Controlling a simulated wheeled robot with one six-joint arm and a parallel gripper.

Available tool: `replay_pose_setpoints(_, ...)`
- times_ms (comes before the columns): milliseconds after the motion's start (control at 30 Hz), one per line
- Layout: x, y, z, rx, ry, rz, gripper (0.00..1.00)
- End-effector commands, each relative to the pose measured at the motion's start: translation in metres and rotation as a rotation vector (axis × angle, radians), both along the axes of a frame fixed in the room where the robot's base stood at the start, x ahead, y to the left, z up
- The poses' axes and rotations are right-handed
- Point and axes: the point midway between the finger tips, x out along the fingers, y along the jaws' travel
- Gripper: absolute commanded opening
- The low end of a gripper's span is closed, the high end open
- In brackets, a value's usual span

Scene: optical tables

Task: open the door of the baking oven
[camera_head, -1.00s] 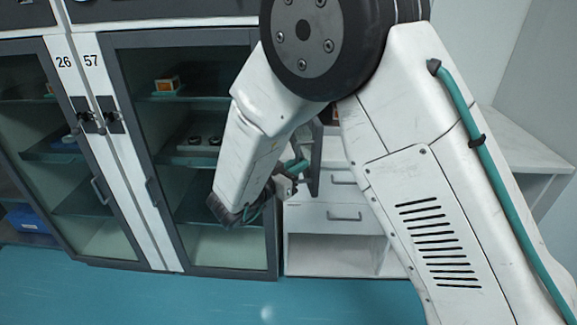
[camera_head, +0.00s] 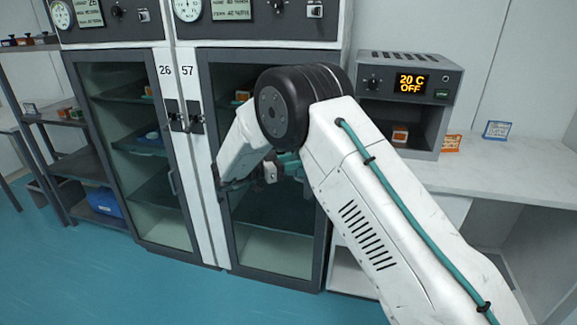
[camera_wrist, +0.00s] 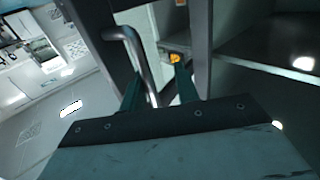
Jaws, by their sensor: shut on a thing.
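The baking oven (camera_head: 447,72) is a grey box on the white counter, with a display reading "20 C OFF". Its front shows an open cavity with a small orange-labelled box (camera_head: 400,135) inside. Its door is not clearly seen in the head view; my arm covers the area left of the cavity. In the wrist view a bent metal bar handle (camera_wrist: 128,42) runs down between the teal fingers of my gripper (camera_wrist: 158,82), which is shut on it. In the head view my gripper (camera_head: 288,166) is partly hidden behind my arm, in front of the tall cabinet.
Tall glass-door cabinets 26 (camera_head: 135,160) and 57 (camera_head: 275,245) stand left of the oven, close behind my gripper. The white counter (camera_head: 500,175) runs right, with small signs (camera_head: 497,130) on it. A shelf rack (camera_head: 75,160) is far left. The teal floor in front is free.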

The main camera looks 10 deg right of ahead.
Motion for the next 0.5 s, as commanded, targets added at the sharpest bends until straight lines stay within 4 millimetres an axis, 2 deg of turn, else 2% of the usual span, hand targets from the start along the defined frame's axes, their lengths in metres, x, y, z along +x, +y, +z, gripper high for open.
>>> replay_pose_setpoints(33, 0.0075, 0.0081, 0.0042, 0.007, -0.014, 0.022, 0.0)
replay_pose_setpoints(433, 0.0088, 0.0098, 0.005, 0.008, -0.015, 0.02, 0.0)
replay_pose_setpoints(467, 0.0088, 0.0093, 0.005, 0.008, -0.015, 0.019, 0.34)
replay_pose_setpoints(500, 0.0087, 0.0087, 0.005, 0.008, -0.015, 0.018, 0.31)
